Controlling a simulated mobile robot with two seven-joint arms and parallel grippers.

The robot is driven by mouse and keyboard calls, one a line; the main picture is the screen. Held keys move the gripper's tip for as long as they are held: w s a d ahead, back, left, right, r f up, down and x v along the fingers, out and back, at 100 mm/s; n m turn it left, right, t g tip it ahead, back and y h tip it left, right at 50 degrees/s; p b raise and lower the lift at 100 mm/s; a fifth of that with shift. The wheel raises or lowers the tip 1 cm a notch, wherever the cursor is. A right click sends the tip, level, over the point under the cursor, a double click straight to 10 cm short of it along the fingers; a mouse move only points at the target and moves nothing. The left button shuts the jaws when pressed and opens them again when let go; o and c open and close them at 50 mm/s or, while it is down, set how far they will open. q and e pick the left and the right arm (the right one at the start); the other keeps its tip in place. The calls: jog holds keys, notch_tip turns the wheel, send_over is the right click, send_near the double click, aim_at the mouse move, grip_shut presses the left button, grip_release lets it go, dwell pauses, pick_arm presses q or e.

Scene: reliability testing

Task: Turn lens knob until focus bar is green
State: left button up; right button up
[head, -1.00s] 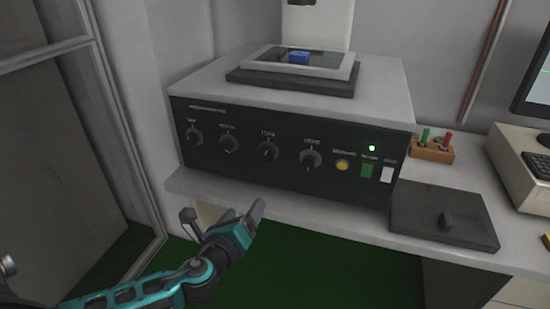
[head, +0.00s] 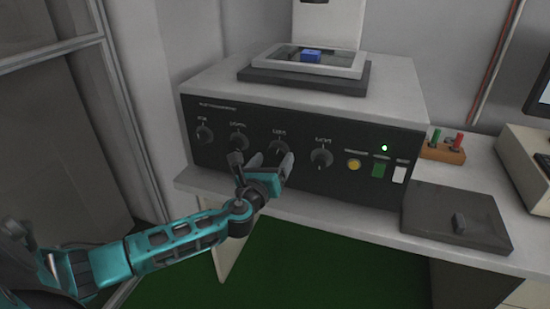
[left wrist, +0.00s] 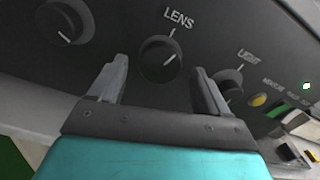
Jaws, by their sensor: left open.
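The lens knob (left wrist: 160,58) is a round black knob with a white pointer line, under the label LENS on the black front panel. In the head view the lens knob (head: 278,149) is third from the left in the knob row, just beyond my left fingertips. My left gripper (head: 272,160) is open and empty, with its fingers pointing at the panel. In the left wrist view its two fingers (left wrist: 161,68) stand on either side below the knob, seemingly short of it. My right gripper is not in view.
The light knob (left wrist: 228,84) is close to my right-hand finger. Other knobs (head: 239,142) sit to the left. The desk edge (head: 330,226) runs below the panel.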

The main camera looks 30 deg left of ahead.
pick_arm(q)
jog(key=shift+x, duration=1.15)
jog(key=shift+c, duration=0.3)
jog(key=c, duration=1)
